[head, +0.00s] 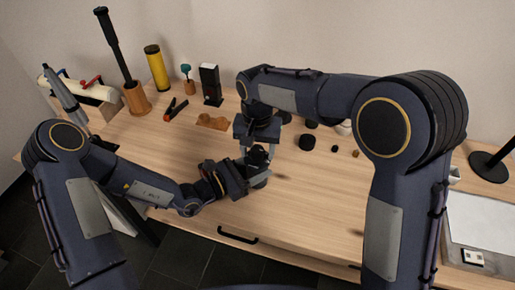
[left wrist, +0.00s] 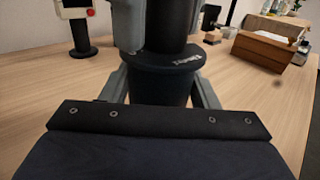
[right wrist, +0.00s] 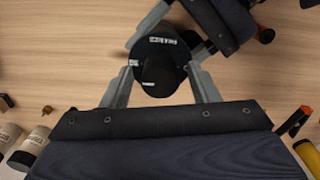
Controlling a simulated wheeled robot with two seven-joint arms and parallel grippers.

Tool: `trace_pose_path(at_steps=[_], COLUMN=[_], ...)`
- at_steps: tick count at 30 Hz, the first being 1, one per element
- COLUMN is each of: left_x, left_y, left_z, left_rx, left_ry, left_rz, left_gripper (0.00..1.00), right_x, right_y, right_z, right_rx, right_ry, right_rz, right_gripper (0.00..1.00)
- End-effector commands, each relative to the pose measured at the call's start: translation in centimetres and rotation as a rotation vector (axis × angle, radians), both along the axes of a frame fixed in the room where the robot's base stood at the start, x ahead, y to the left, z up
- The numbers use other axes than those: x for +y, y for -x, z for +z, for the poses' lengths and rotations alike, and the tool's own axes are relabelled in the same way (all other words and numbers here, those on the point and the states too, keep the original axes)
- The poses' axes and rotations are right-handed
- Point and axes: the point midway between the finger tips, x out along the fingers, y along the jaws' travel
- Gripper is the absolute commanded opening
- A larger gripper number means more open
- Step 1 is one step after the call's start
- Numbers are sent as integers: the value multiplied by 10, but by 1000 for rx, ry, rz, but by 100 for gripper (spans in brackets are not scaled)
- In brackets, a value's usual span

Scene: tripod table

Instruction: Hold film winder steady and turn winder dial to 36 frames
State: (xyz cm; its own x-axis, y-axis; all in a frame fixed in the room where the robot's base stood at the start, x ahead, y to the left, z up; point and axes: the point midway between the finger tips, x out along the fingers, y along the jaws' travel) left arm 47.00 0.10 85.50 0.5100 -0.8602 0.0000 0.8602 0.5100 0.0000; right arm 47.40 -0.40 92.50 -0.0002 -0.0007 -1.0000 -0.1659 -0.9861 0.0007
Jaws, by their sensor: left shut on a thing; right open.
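The film winder (right wrist: 152,48) is a black round body with small white markings, standing upright on the table. Its raised winder dial (right wrist: 160,75) faces up in the right wrist view. My left gripper (left wrist: 160,78) is shut on the winder's body (left wrist: 158,92) from the side, low near the tabletop. My right gripper (right wrist: 162,70) points down from above, open, with one finger on each side of the dial. I cannot tell whether its fingers touch the dial. In the head view the winder (head: 258,158) is small and partly hidden by both grippers.
Black canisters (head: 307,142) lie to the right. The front of the table, above a drawer handle (head: 238,236), is clear.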

Motion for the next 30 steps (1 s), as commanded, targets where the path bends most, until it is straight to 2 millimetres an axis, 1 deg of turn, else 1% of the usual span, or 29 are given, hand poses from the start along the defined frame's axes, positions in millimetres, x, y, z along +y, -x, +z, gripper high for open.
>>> trace_pose_path(at_steps=[2,5,12,15,18,21,24,30], left_x=[0,0,0,0,0,0,0,0], left_y=[0,0,0,0,0,0,0,0], left_z=[0,0,0,0,0,0,0,0], left_rx=[2,2,1,1,1,1,1,1], left_ry=[-1,-1,0,0,0,0,0,0], left_rz=[0,0,0,0,0,0,0,0], left_gripper=[24,24,24,24,24,24,24,24], right_x=[1,1,1,1,1,0,0,0], right_y=[-1,-1,-1,-1,-1,-1,0,0], right_z=[6,20,71,90,105,114,119,120], right_rx=[-3,-5,-5,-5,-4,-3,-2,-2], right_ry=[-2,-3,-3,-3,-2,-1,-1,-1], right_rz=[0,1,0,1,1,1,0,0], right_gripper=[55,55,55,55,55,55,55,55])
